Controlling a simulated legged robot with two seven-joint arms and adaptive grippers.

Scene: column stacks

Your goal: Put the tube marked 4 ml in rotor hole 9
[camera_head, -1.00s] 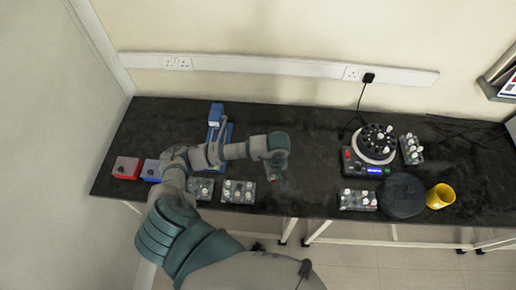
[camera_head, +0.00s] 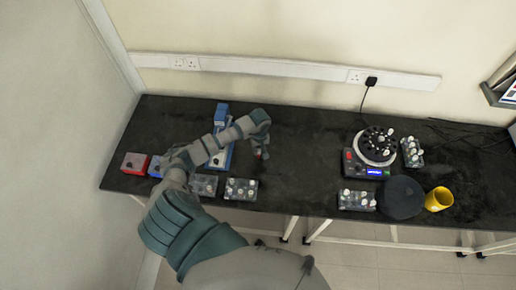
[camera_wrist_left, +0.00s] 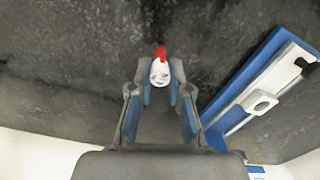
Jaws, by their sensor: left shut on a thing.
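My left gripper (camera_wrist_left: 160,85) is shut on a tube (camera_wrist_left: 159,70) with a white cap and a red part at its far end. I cannot read a mark on it. In the head view the left gripper (camera_head: 263,152) is above the left half of the bench, right of the blue stand. The rotor (camera_head: 376,145) is dark with a ring of holes, in a centrifuge (camera_head: 367,170) on the right half of the bench, well away from the gripper. A few white-capped tubes show on the rotor. Hole numbers are too small to read. My right gripper does not show.
Tube racks (camera_head: 241,189), (camera_head: 357,200) and (camera_head: 412,151) stand on the bench. A dark round lid (camera_head: 402,197) and a yellow cup (camera_head: 439,199) are at front right. A blue stand (camera_head: 222,113) and a red box (camera_head: 135,163) are at left. The bench middle is clear.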

